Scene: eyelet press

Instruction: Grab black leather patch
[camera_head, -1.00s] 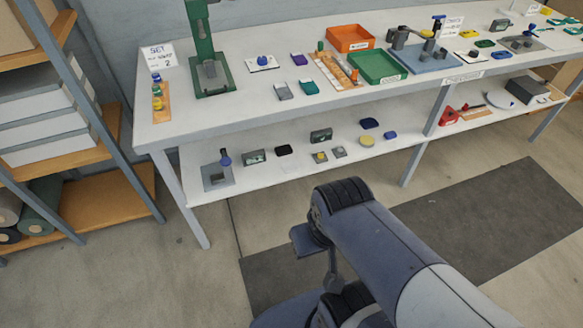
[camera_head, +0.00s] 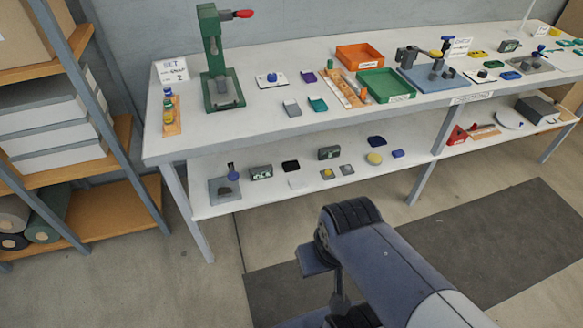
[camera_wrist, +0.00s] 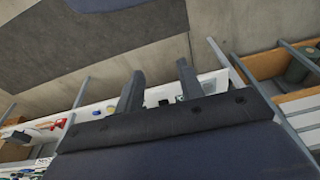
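In the head view, a small flat black piece (camera_head: 290,166), which looks like the black leather patch, lies on the lower shelf (camera_head: 262,196) of the bench. It lies between a grey-green box and another grey-green box. My gripper (camera_wrist: 158,82) shows in the wrist view with its two fingers apart and nothing visible between them. It points toward the bench from a distance, so it is well clear of the patch. In the head view my arm hangs in front of the bench and the fingers cannot be made out.
A green press (camera_head: 222,92) with a red-tipped lever stands on the bench top. Orange (camera_head: 360,54) and green (camera_head: 386,84) trays sit right of it. The lower shelf also holds a dark blue piece (camera_head: 376,142). A storage rack (camera_head: 98,200) stands left. Floor before the bench is free.

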